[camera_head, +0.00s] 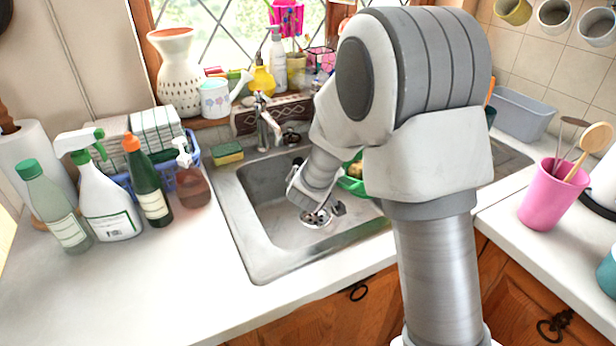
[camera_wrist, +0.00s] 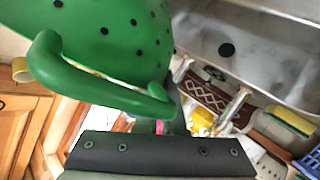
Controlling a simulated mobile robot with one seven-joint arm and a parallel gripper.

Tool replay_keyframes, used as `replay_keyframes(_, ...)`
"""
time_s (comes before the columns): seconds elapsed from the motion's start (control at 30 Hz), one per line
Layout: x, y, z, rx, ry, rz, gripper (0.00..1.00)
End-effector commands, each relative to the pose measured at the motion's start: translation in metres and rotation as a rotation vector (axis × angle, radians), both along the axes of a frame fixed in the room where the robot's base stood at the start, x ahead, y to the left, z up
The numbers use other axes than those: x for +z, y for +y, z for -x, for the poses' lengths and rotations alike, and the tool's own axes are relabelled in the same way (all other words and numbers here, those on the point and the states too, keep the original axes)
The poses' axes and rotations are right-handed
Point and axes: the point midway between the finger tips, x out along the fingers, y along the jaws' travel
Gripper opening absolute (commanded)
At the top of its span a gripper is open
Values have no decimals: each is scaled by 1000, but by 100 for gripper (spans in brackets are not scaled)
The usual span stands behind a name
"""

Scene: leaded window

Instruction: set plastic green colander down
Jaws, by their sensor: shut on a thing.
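The green colander (camera_head: 352,187) shows in the head view as a small strip of rim and side over the sink; my arm hides most of it. Something yellowish (camera_head: 356,170) shows inside it. In the wrist view, its green wall with dark holes (camera_wrist: 110,35) and looped handle (camera_wrist: 95,88) fill the upper left. My gripper (camera_head: 338,208) is over the sink (camera_head: 275,215) and shut on the colander near its handle; the exact grip is partly hidden. Whether the colander's base touches the sink cannot be told.
The tap (camera_head: 263,125) stands behind the sink. A sponge (camera_head: 228,153) lies at its back left corner, with several bottles (camera_head: 147,180) further left. A pink utensil pot (camera_head: 548,195) stands on the right counter. The front left counter (camera_head: 150,285) is clear.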

Motion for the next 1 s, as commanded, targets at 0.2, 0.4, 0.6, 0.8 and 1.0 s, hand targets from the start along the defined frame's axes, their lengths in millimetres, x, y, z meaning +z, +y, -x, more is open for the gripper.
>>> replay_keyframes(0.2, -55, 24, -60, -17, -4, 1, 0)
replay_keyframes(0.4, -85, 45, -98, -21, -5, -7, 0)
replay_keyframes(0.6, -96, 54, -116, -21, -5, -12, 0)
replay_keyframes(0.8, -105, 56, -118, -21, -3, -12, 0)
replay_keyframes(1.0, -125, 56, -117, -20, -1, -11, 0)
